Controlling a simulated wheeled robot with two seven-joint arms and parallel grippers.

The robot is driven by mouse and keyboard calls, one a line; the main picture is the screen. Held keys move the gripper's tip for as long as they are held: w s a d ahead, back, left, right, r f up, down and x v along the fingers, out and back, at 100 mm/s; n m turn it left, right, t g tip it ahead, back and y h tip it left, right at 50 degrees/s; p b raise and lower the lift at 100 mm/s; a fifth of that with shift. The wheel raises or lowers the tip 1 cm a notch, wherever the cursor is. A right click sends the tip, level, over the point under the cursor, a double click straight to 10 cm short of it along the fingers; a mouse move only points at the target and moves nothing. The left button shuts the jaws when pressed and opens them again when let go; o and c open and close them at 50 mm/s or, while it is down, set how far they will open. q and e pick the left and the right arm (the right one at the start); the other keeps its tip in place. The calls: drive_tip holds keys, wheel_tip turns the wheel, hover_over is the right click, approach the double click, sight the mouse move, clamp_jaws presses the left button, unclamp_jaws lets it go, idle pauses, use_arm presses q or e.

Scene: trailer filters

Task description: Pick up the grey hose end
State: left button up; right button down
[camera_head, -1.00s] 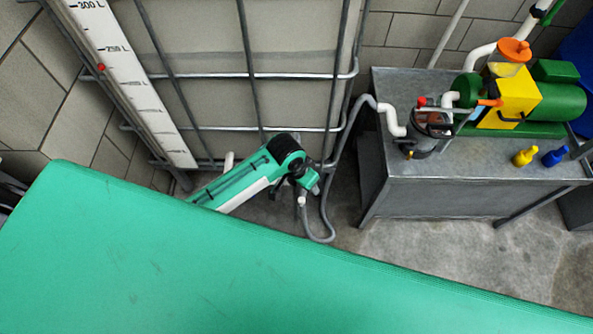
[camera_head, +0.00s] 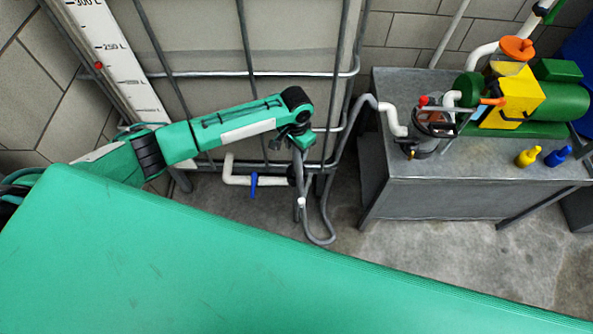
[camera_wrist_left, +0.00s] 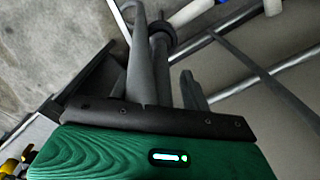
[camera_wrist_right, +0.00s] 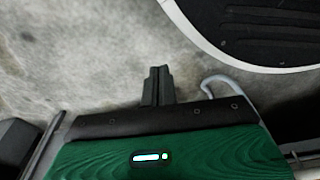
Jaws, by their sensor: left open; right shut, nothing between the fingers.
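The grey hose (camera_head: 328,205) runs from the pump bench down to the floor and loops back up beside the tank's front. Its upturned end (camera_head: 301,203) has a pale ring and stands below my left gripper (camera_head: 302,150). That gripper points down, is open, and is over the upturned part of the hose. In the left wrist view a dark grey tube (camera_wrist_left: 160,65) with a collar shows near the fingers. I cannot tell whether the fingers touch it. My right gripper (camera_wrist_right: 157,86) is shut and empty, seen only in the right wrist view.
The caged tank (camera_head: 310,60) stands behind, with a white outlet pipe (camera_head: 240,179) and blue valve handle (camera_head: 254,186) left of the hose. The metal bench (camera_head: 470,190) at the right carries the green and yellow pump (camera_head: 510,95). Concrete floor is free between them.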

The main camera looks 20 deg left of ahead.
sight(297, 161)
use_arm(q)
wheel_tip(297, 161, down, 4)
drive_tip(key=shift+r, duration=0.2)
wheel_tip(297, 161, down, 4)
drive_tip(key=shift+w+r, duration=0.15)
drive_tip(key=shift+r, duration=0.05)
drive_tip(key=shift+f, duration=0.6)
clamp_jaws()
use_arm(e)
drive_tip(key=shift+w+a+r, duration=0.2)
drive_tip(key=shift+w+r, duration=0.3)
drive_tip(key=shift+r, duration=0.25)
